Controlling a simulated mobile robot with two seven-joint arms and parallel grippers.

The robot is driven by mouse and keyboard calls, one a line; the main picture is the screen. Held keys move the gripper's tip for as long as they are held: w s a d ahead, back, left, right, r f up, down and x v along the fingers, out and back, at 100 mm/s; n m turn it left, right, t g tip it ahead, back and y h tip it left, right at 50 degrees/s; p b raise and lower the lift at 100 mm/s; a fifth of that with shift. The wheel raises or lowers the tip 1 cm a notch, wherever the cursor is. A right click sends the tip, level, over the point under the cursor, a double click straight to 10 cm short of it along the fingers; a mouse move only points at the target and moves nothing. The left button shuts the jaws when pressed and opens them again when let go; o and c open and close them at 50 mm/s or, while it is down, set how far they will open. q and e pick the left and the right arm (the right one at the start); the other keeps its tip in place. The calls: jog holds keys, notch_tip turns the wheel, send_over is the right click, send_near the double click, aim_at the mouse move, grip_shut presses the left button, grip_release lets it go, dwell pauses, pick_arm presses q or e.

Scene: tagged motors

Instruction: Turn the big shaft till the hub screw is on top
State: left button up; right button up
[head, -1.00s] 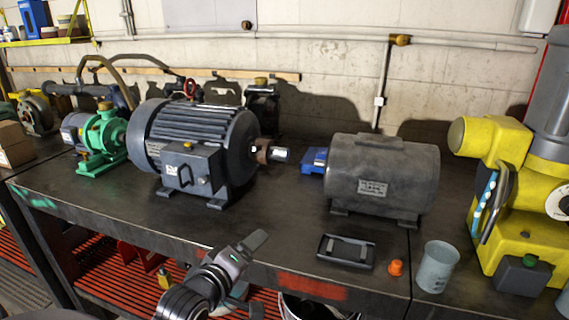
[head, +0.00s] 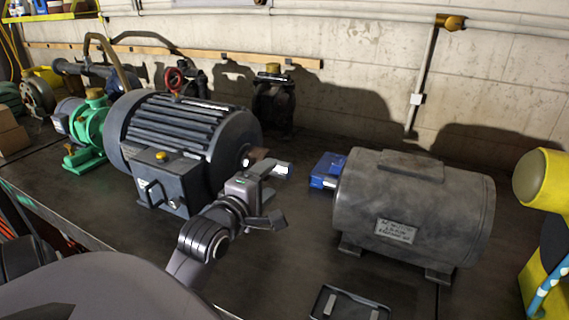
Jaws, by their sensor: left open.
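The big dark motor (head: 178,130) stands on the bench left of the middle. Its big shaft (head: 282,171) sticks out to the right, with a bright metal end. A brown hub (head: 257,154) sits on the shaft near the motor face. I cannot make out the hub screw. My left gripper (head: 274,193) is open and empty at the near side of the shaft. One finger overlaps the hub and shaft in the picture, and the other is lower and nearer. I cannot tell whether it touches. My right gripper is not in view.
A grey cylindrical motor (head: 412,207) stands to the right, with a blue block (head: 327,170) by its left end. A black tray (head: 350,303) lies in front. A green pump (head: 91,130) is at left, a yellow machine (head: 541,180) at right. Bare bench (head: 305,245) lies between the motors.

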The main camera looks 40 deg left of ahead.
aim_at(277, 171)
pick_arm(q)
jog(key=shift+p+x, duration=0.4)
jog(key=shift+x, duration=2.85)
jog(key=c, duration=0.9)
